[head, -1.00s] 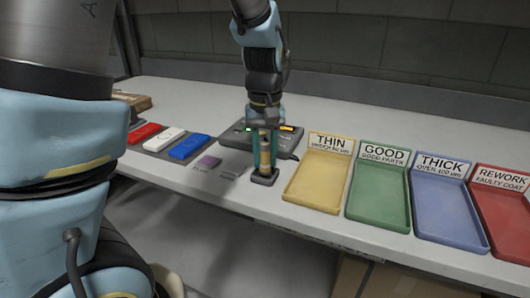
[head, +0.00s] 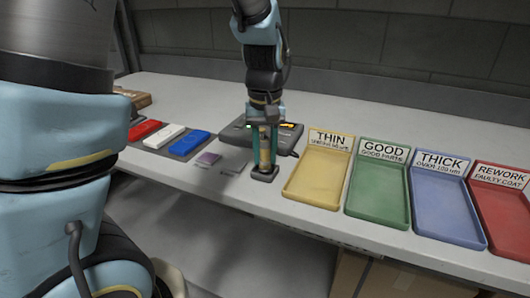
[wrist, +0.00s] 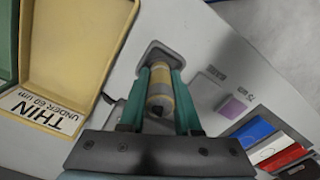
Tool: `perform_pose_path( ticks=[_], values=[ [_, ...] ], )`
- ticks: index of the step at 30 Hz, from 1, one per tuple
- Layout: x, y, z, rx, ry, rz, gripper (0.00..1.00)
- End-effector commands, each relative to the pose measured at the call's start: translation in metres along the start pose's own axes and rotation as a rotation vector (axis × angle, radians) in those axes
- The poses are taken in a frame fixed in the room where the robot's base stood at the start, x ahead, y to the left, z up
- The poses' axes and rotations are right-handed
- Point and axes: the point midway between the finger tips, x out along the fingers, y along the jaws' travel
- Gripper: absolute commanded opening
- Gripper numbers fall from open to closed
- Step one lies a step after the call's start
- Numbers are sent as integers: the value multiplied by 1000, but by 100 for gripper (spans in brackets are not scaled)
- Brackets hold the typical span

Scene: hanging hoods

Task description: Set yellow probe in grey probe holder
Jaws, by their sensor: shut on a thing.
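The yellow probe (head: 265,156) is upright between the fingers of my gripper (head: 264,160), which is shut on it. In the wrist view the probe (wrist: 160,92) shows a yellow body with a grey band between the teal fingers of my gripper (wrist: 160,88). The grey probe holder (head: 264,175) is a small dark block on the bench, directly under the probe. It also shows in the wrist view (wrist: 153,52). The probe's lower end is at the holder; how deep it sits cannot be told.
A dark gauge (head: 240,134) with lit displays stands just behind. The yellow THIN tray (head: 292,187) is close on the right, then the green GOOD (head: 352,205), blue THICK and red REWORK trays. Left lie a purple piece (head: 208,159) and red, white and blue blocks (head: 188,145).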

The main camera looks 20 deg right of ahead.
Motion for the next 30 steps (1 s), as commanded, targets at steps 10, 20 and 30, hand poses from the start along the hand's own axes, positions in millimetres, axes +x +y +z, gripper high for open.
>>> perform_pose_path(
  ticks=[10, 20, 30],
  values=[
    [7, 0, 0, 0, -1, 0, 0],
    [10, 0, 0, 0, 0, 0, 44],
    [10, 0, 0, 0, 0, 0, 67]
  ],
)
